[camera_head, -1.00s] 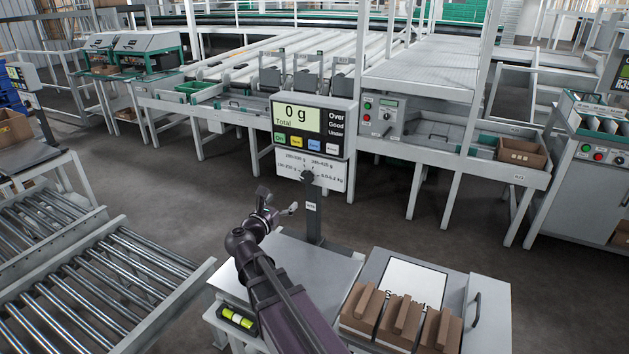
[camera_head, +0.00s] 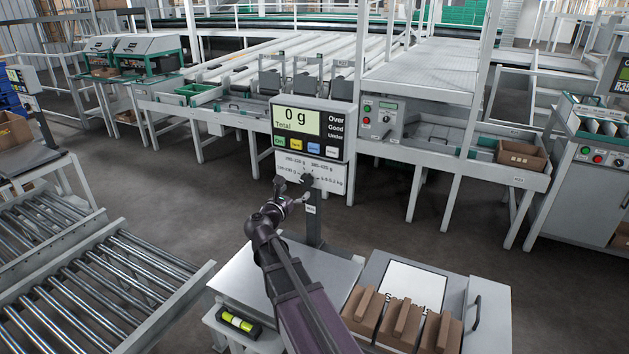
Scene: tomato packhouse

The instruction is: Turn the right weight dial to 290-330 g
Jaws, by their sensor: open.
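The weight dial (camera_head: 308,179) is a small dark knob on the white label plate (camera_head: 335,172) under the scale's display (camera_head: 298,122), which reads 0 g. Range labels surround the knob; they are small and blurred, with one at the lower right in kg. I cannot tell which label the knob points to. My gripper (camera_head: 292,190) is open and empty, in front of the plate's lower left part. Its right fingertip appears just below the knob; its left fingertip is left of it. I cannot tell whether it touches. My gripper partly covers the lower left label.
The scale's steel platform (camera_head: 236,276) lies below my arm. Brown cartons (camera_head: 398,322) and a white sheet (camera_head: 412,284) lie on a stand at the right. A roller conveyor (camera_head: 120,280) is at the left. Another scale display (camera_head: 22,78) stands at the far left.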

